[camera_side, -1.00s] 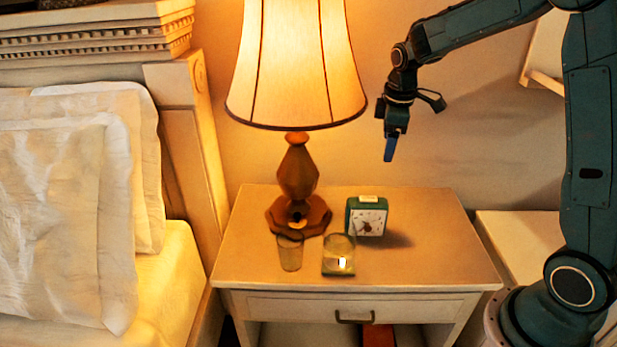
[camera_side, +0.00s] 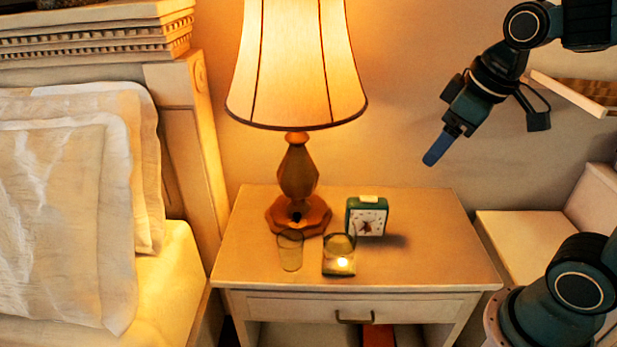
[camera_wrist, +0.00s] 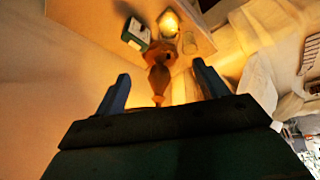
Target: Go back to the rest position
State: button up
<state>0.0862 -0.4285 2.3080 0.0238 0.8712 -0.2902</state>
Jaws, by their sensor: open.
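My gripper (camera_side: 437,150) is in the air above and to the right of the nightstand (camera_side: 420,255), touching nothing. In the wrist view my gripper (camera_wrist: 161,92) has two blue fingers spread wide apart, with nothing held between them. In the side view only one blue finger shows clearly, pointing down and to the left.
A lit lamp (camera_side: 297,75), a green clock (camera_side: 367,216), a candle in a glass (camera_side: 339,255) and an empty glass (camera_side: 290,251) stand on the nightstand. A bed with pillows (camera_side: 60,215) is at left. A wall shelf (camera_side: 570,92) is behind my arm.

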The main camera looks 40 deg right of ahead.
jog(key=s+a+m+t, duration=0.1)
jog(key=s+a+m, duration=0.1)
jog(key=s, duration=0.5)
jog(key=shift+s+a+f+y, duration=0.3)
jog(key=shift+s+a+f, duration=0.05)
jog(key=shift+s+f, duration=0.1)
